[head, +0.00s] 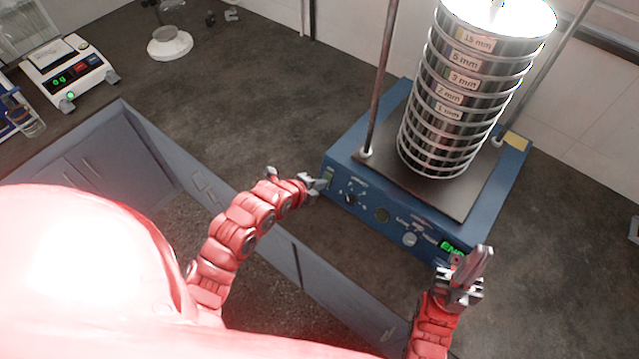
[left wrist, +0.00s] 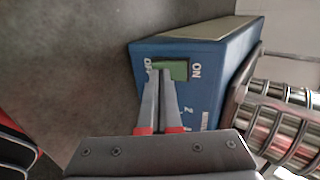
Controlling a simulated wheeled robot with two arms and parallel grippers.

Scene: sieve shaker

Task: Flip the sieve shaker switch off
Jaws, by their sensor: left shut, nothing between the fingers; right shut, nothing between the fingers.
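The blue sieve shaker (head: 432,222) stands on the dark bench with a stack of steel sieves (head: 455,105) on it. Its green switch (left wrist: 172,70) sits on the front panel between the ON and OFF labels in the left wrist view; the fingertips partly cover it. My left gripper (head: 322,183) is shut and empty, with its tips at the switch (head: 329,175); I cannot tell whether they touch. It also shows in the left wrist view (left wrist: 165,80). My right gripper (head: 480,265) is shut and empty, in front of the panel's right end near the green "END" display (head: 453,247).
A balance (head: 68,72) reading "0 g" stands at the back left, with a white-based stand (head: 170,43) behind it. Metal rods (head: 380,80) rise beside the sieve stack. The bench (head: 240,110) left of the shaker is clear.

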